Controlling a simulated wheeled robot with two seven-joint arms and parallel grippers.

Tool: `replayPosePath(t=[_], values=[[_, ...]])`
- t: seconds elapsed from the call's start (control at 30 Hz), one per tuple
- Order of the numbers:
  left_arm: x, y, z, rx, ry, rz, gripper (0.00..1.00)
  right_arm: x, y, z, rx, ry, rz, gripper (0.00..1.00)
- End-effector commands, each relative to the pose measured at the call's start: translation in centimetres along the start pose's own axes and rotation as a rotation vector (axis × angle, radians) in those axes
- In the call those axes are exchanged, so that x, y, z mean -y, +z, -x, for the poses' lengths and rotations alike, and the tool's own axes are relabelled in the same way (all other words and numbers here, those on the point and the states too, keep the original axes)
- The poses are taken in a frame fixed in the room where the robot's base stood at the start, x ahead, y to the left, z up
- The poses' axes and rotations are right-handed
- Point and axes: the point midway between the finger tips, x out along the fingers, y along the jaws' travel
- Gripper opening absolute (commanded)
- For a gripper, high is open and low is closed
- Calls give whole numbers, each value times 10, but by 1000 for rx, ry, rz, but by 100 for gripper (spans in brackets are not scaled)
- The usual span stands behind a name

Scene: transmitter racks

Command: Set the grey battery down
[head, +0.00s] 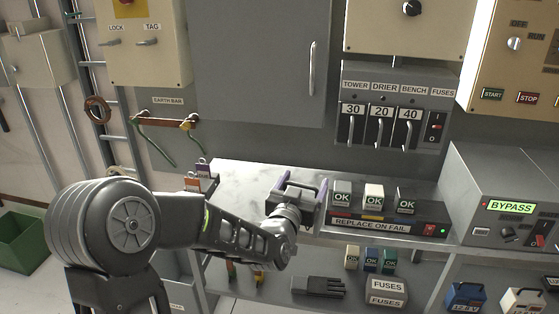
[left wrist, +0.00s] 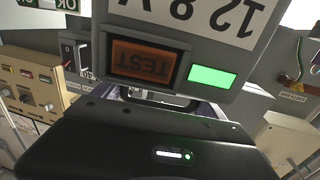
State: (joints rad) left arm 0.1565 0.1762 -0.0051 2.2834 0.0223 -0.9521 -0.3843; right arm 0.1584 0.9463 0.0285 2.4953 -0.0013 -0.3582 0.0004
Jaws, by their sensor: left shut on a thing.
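The grey battery (left wrist: 205,50) fills the top of the left wrist view. It shows upside down there, with a "12.8 V" label, an amber TEST button and a lit green panel. My left gripper (head: 300,192) is shut on it, over the grey worktop (head: 240,180) left of the "REPLACE ON FAIL" unit. In the head view the gripper and wrist mostly hide the battery, and I cannot tell whether it touches the worktop. My right gripper is not in view.
The "REPLACE ON FAIL" unit (head: 385,226) with several OK modules stands just right of my gripper. A BYPASS box (head: 505,190) is farther right. Below are a blue battery (head: 465,297), a white battery (head: 520,300) and a black glove (head: 318,286). The worktop's left part looks clear.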

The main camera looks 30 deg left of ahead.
Motion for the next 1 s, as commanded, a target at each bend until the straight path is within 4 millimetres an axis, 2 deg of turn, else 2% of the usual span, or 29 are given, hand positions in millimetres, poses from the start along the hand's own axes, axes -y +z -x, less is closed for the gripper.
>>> replayPosePath(t=[0.03, 0.2, 0.3, 0.4, 0.57, 0.8, 1.0], values=[[-18, 6, 2, 3, 28, -1, 9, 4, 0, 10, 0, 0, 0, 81], [-70, 44, 15, 2, 113, 8, 9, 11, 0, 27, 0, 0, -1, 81], [-91, 62, 24, -2, 151, 16, 9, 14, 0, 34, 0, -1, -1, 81], [-105, 73, 31, -6, 175, 22, 9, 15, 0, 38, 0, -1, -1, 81], [-114, 82, 37, -10, 191, 28, 9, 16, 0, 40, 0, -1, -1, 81], [-114, 82, 37, -12, 191, 28, 9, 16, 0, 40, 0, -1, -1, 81], [-114, 82, 37, -12, 191, 27, 9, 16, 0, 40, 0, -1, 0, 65]])
